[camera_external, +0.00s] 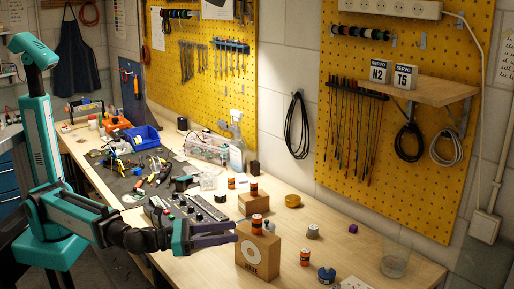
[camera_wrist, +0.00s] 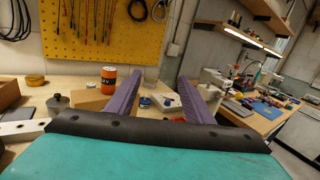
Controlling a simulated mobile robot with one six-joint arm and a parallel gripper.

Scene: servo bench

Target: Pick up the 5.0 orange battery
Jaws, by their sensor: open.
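Several orange-and-dark cylindrical batteries show in the external view; I cannot read a 5.0 on any. One orange battery (camera_external: 257,224) stands upright on the near cardboard box (camera_external: 258,255). An orange battery with a dark label band also shows in the wrist view (camera_wrist: 108,78), left of my left finger and beyond it. Another orange battery (camera_external: 305,257) stands on the bench right of the box. Two more stand farther back: one battery (camera_external: 253,188) on a second box, one (camera_external: 231,183) beside it. My gripper (camera_external: 234,232) is open and empty, its purple fingers (camera_wrist: 158,80) just left of the near box.
A grey weight-like cylinder (camera_external: 313,231), a blue-topped item (camera_external: 326,274) and a clear cup (camera_external: 395,263) stand on the bench at right. A yellow round tin (camera_external: 292,201) is behind the box. A black control panel (camera_external: 185,213) lies behind my arm.

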